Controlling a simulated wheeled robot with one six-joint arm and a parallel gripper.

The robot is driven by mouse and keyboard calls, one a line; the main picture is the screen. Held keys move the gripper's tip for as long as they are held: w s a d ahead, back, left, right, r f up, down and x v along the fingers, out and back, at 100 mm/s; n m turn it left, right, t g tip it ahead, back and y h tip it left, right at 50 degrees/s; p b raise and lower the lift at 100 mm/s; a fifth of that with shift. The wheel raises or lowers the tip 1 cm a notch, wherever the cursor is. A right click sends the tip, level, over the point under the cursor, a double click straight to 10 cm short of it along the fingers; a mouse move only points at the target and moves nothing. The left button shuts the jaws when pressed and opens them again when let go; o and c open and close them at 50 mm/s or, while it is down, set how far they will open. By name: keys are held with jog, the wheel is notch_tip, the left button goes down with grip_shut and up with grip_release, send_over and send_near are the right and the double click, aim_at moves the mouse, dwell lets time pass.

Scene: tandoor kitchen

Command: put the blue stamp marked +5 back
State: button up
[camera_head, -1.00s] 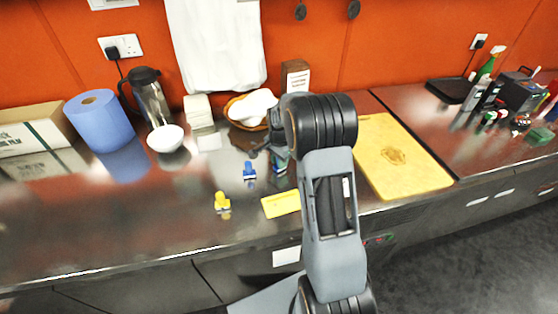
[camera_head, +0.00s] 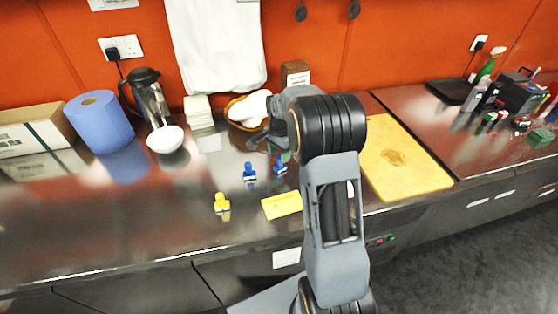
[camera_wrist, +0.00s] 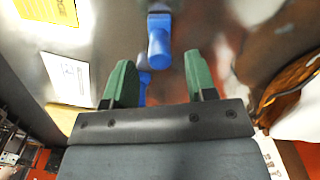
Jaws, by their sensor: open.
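Two blue stamps stand on the dark steel counter in the head view, one at left (camera_head: 249,172) and one farther right (camera_head: 280,165) beside my arm. No +5 mark is readable on either. In the wrist view one blue stamp (camera_wrist: 159,45) lies ahead of the fingertips, and another blue piece (camera_wrist: 143,88) shows between the fingers, partly hidden by the left one. My gripper (camera_wrist: 160,80) has green fingers spread apart. Contact with the blue piece cannot be told. In the head view my arm mostly hides the gripper.
A yellow stamp (camera_head: 221,203) and a yellow card (camera_head: 282,206) are near the counter's front. A white card (camera_wrist: 66,78) shows in the wrist view. A basket with white cloth (camera_head: 248,110) stands behind, a white bowl (camera_head: 165,139) at left, a yellow board (camera_head: 400,160) at right.

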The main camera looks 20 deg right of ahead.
notch_tip(320, 180, up, 7)
jog(key=shift+f, duration=0.15)
jog(key=s+a+r+n+t, duration=0.1)
jog(key=s+a+n, duration=0.4)
jog(key=s, duration=0.6)
jog(key=s+a+r+n+t, duration=0.2)
jog(key=s+a+n, duration=0.4)
jog(key=s+n, duration=0.3)
jog(key=shift+s+t, duration=0.5)
jog(key=shift+s, duration=0.5)
jog(key=shift+r, duration=0.1)
